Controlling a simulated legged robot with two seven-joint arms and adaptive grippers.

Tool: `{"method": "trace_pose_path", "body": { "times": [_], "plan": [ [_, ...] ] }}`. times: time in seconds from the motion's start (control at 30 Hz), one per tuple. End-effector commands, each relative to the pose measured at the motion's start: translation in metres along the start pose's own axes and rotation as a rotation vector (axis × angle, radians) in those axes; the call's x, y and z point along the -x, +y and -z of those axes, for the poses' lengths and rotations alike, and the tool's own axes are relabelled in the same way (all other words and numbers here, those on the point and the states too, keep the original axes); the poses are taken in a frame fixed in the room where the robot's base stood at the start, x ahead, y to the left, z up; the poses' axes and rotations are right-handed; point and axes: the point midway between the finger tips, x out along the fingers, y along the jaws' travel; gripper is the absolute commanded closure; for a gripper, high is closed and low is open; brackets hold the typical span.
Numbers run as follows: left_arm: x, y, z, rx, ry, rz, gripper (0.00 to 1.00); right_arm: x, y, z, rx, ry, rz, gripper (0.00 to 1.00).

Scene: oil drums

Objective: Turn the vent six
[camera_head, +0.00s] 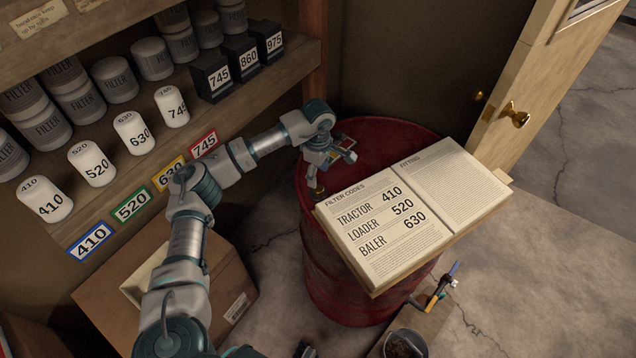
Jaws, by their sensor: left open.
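A red oil drum (318,262) stands upright right of the shelves. My left gripper (332,168) is over the back left of its lid, fingers spread apart and pointing down. A small brass-coloured fitting (317,191) shows at the drum's left rim, just under one finger. It may be the vent, but it is too small and partly covered to tell. I cannot tell whether the finger touches it. My right gripper is not in view.
An open book of filter codes (413,222) covers much of the lid. Numbered filters (133,134) stand on the shelf (205,110) at left. A cardboard box (228,285) is below. A door (538,75) is at right.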

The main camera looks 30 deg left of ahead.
Motion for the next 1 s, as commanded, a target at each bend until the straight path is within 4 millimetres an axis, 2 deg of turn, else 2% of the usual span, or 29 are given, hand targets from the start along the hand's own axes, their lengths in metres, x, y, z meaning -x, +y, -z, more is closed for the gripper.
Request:
{"method": "trace_pose_path", "body": {
  "times": [0.1,0.3,1.0],
  "plan": [
    [0.026,0.001,0.001,0.0,0.0,-0.002,0.38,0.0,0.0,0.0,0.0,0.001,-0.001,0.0],
    [0.049,0.001,0.001,0.0,0.0,0.001,0.38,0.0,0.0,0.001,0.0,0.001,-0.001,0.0],
    [0.053,0.001,0.001,0.0,0.0,0.002,0.38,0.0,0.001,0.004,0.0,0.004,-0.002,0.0]
  ]
}}
